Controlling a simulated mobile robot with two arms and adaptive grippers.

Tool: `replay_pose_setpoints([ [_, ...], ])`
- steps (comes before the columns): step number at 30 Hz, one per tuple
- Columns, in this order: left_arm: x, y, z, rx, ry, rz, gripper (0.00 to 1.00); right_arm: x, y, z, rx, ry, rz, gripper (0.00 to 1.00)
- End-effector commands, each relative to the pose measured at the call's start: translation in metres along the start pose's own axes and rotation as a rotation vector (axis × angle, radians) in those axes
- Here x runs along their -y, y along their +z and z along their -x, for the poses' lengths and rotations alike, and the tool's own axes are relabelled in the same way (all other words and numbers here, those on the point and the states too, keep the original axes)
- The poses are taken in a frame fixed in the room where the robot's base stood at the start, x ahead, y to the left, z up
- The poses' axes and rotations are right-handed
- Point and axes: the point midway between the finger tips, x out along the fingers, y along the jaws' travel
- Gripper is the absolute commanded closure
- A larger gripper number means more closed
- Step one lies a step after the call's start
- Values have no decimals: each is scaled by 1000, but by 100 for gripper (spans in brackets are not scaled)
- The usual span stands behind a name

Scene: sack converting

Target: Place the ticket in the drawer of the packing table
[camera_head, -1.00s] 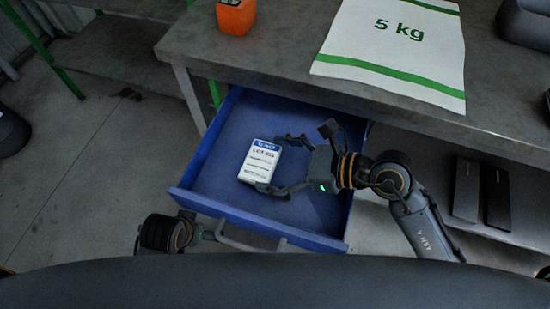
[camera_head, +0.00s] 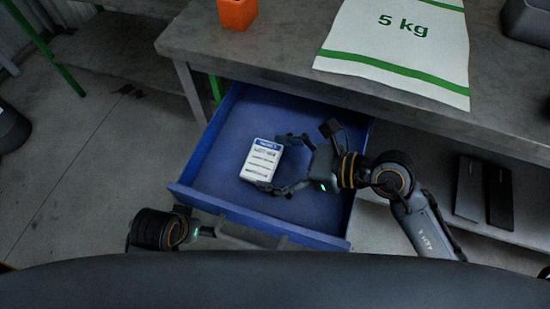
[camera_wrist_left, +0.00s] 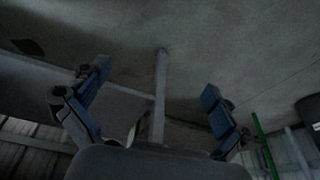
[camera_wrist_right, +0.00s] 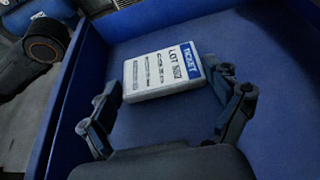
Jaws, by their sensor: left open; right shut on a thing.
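The ticket (camera_head: 262,160) is a white card with a blue top band, inside the open blue drawer (camera_head: 222,188) of the packing table (camera_head: 290,62). My right gripper (camera_head: 274,163) reaches into the drawer from the right, its fingers at two opposite edges of the ticket, shut on it. The right wrist view shows the ticket (camera_wrist_right: 165,75) lying face up between the fingers; whether it touches the drawer floor I cannot tell.
A white 5 kg sack (camera_head: 402,45) lies flat on the tabletop, with an orange container (camera_head: 238,14) to its left. A dark bin (camera_head: 527,22) stands at the back right. The drawer's left part is clear.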

Motion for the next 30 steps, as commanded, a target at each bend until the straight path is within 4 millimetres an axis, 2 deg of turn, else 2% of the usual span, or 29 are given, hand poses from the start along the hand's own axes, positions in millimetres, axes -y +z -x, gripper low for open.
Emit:
replay_pose_setpoints([
  [4,0,-1,4,-4,-1,0,0,0,0,0,1,0,0,42],
  [5,0,-1,4,-5,-1,0,0,0,0,0,0,0,0,8],
  [6,0,-1,4,-5,-1,0,0,0,0,0,0,0,0,0],
  [25,1,0,2,-3,-3,-3,0,0,2,1,0,0,0,0],
  [30,-1,6,-25,19,2,-6,0,0,12,5,1,0,1,0],
])
